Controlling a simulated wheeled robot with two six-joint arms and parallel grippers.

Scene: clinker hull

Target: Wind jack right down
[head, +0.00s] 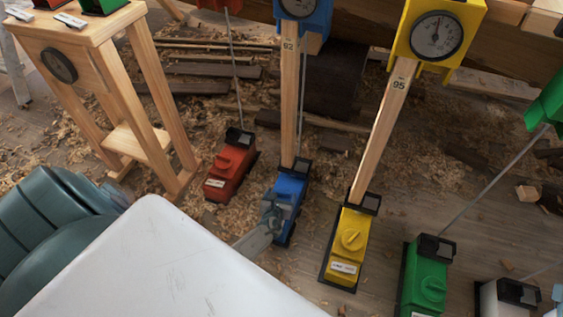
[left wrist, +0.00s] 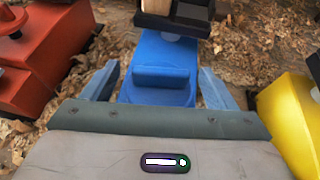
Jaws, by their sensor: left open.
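Several coloured jacks stand in a row on the floor in the head view: red (head: 231,165), blue (head: 288,190), yellow (head: 347,245), green (head: 424,280) and white (head: 500,298). My left gripper (head: 273,214) is at the blue jack. In the left wrist view, my left gripper (left wrist: 160,84) is open, with one finger on each side of the blue jack's raised grip bar (left wrist: 162,77). Gaps show between fingers and bar. My right gripper is not in view.
The yellow jack's post, marked 95, leads to a yellow dial housing (head: 437,36). A wooden stand (head: 110,85) with a dial is at the left. Thin rods rise from other jacks. Shavings and planks (head: 200,88) litter the floor. The red and yellow jacks flank the gripper closely.

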